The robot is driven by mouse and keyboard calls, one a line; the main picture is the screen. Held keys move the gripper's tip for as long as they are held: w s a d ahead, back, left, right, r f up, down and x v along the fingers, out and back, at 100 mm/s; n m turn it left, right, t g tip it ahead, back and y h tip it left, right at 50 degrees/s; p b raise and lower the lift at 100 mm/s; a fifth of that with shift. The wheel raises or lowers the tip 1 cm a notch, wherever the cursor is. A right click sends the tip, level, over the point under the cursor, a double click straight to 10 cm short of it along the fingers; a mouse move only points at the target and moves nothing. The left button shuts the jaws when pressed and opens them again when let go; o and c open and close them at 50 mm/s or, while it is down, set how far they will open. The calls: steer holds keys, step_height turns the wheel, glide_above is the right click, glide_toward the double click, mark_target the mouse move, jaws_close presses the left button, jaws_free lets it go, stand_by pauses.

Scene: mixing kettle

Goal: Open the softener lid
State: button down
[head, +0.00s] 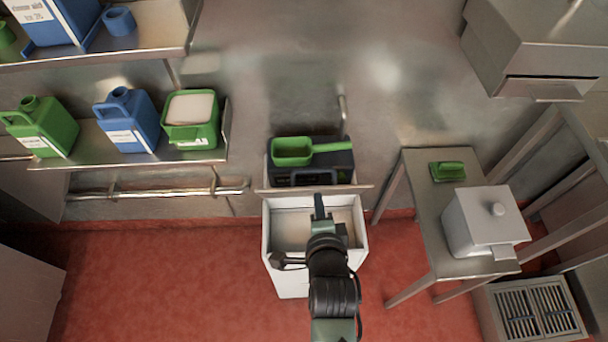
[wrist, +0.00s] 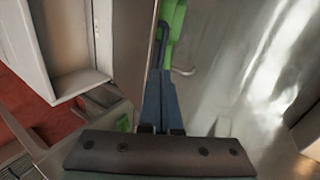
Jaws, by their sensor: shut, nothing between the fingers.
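No label that I can read says softener, so I cannot tell which lid is meant. A white bin (head: 290,283) stands on the floor at the centre, its top showing a pale inside. A dark panel (head: 342,165), perhaps a lid, is behind it with a green scoop (head: 292,152) on top. My gripper (head: 319,207) is shut and empty over the bin's opening. In the wrist view its dark fingers (wrist: 161,95) are together, beside a steel edge, with green beyond.
A thin steel edge (head: 275,190) crosses behind the bin's opening. The steel table (head: 432,235) at right also holds a green brush-like item (head: 447,171). The left shelf (head: 90,150) holds green and blue jugs and a green tub (head: 190,135). Red floor is clear left of the bin.

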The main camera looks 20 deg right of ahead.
mark_target(315, 172)
steer(key=shift+m, duration=0.5)
steer(key=b+x, duration=0.1)
steer(key=x, duration=0.8)
steer(key=shift+w+d, duration=0.15)
steer(key=shift+w+r, duration=0.15)
steer(key=shift+g, duration=0.4)
steer(key=w, duration=0.1)
steer(key=w+d, duration=0.1)
steer(key=w, duration=0.2)
steer(key=shift+w+d+r, duration=0.25)
steer(key=shift+w, duration=0.1)
